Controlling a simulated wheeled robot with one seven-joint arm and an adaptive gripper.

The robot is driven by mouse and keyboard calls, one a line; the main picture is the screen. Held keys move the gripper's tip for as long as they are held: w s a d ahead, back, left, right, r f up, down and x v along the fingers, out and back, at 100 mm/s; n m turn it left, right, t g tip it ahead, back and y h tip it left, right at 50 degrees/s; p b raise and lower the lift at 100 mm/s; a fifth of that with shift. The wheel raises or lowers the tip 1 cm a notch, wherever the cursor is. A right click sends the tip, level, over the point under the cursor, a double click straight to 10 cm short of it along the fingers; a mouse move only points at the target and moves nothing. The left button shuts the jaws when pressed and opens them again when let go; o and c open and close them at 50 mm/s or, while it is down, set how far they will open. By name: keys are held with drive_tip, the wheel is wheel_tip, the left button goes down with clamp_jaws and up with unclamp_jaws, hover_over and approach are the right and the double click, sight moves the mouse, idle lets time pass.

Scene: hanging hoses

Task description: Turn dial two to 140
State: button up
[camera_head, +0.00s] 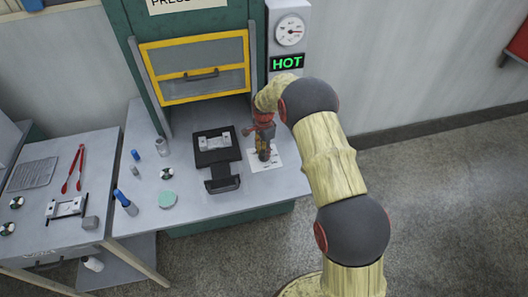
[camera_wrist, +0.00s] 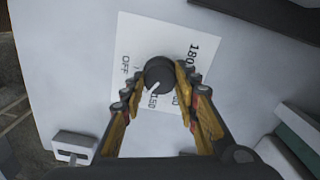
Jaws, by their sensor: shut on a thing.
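A black round dial knob (camera_wrist: 158,74) sits on a white label plate (camera_wrist: 205,45) in the wrist view. OFF and 180 show on the plate, with 150 just below the knob and a partly covered number beside it. The knob's pale pointer line points down and slightly left, close to the 150 mark. My gripper (camera_wrist: 160,83) is shut on the knob, one finger at each side. In the head view my gripper (camera_head: 264,152) reaches down onto the white plate (camera_head: 280,156), hiding the knob. I see no number marking this dial as two.
A press with a yellow-framed guard (camera_head: 198,66) stands behind, with a round gauge (camera_head: 290,31) and a lit HOT sign (camera_head: 287,62). A black fixture (camera_head: 217,158) is left of my gripper. A small white switch (camera_wrist: 75,147) is near the dial. Tongs (camera_head: 74,168) lie on the left table.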

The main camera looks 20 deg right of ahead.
drive_tip(key=shift+w+m, duration=0.1)
drive_tip(key=shift+m, duration=1.5)
drive_tip(key=o, duration=1.2)
drive_tip(key=shift+c, duration=0.2)
wheel_tip(320, 180, up, 12)
